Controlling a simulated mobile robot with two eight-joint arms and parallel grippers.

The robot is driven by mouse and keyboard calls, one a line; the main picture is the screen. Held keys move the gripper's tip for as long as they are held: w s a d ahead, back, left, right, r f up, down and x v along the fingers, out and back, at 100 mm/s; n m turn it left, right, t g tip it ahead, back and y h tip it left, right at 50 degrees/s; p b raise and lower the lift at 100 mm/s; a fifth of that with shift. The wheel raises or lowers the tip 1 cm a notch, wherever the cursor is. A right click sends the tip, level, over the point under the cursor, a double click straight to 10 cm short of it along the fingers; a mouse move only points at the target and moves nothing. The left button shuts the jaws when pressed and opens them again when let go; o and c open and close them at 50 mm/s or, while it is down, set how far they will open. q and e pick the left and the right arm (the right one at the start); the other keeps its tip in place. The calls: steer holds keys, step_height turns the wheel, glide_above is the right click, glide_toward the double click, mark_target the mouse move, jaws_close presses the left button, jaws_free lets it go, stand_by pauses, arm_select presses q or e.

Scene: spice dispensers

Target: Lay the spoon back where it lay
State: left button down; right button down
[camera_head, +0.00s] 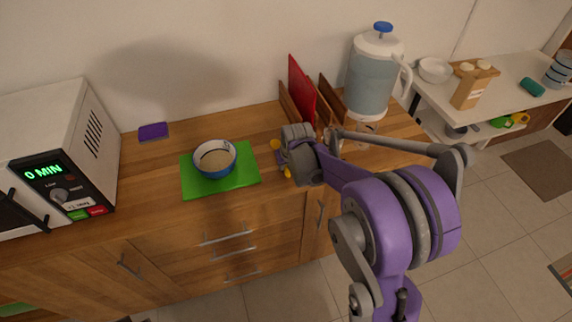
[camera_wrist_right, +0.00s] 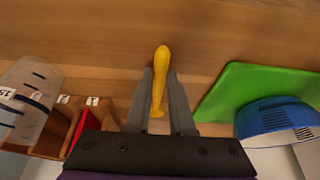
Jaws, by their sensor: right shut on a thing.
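The yellow spoon (camera_wrist_right: 162,60) is between the two fingers of my right gripper (camera_wrist_right: 160,98) in the wrist view, with one end sticking out past the fingertips. In the head view my right gripper (camera_head: 282,159) is low over the wooden counter, just right of the green board. Yellow ends of the spoon (camera_head: 275,144) show on either side of it; the middle is hidden. The gripper is shut on the spoon. I cannot tell whether the spoon touches the counter. My left gripper is not in view.
A green board (camera_head: 190,187) bears a blue-and-white bowl (camera_head: 214,174) with pale contents. A purple block (camera_head: 153,132) lies behind on the left, near a microwave (camera_head: 60,150). A red board (camera_head: 300,92) in a wooden rack and a water jug (camera_head: 372,78) stand behind right.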

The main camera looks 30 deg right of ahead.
steer(key=c, duration=0.8)
jaws_free()
steer(key=shift+s+r, duration=0.1)
steer(key=shift+r, duration=0.3)
steer(key=p+v, duration=0.1)
steer(key=v, duration=1)
steer(key=s+a+f+n, duration=0.1)
steer(key=s+a, duration=0.3)
steer(key=s, duration=0.2)
steer(key=s+a+f+n, duration=0.1)
steer(key=s+a, duration=0.4)
steer(key=s, duration=0.2)
steer(key=s+a+f+t+y, duration=0.1)
steer(key=s+a, duration=0.3)
steer(key=s, duration=0.2)
steer(key=shift+s+a+f+n+p, duration=0.25)
steer(key=shift+s+f+n+p, duration=0.1)
steer(key=shift+f+n+p, duration=0.05)
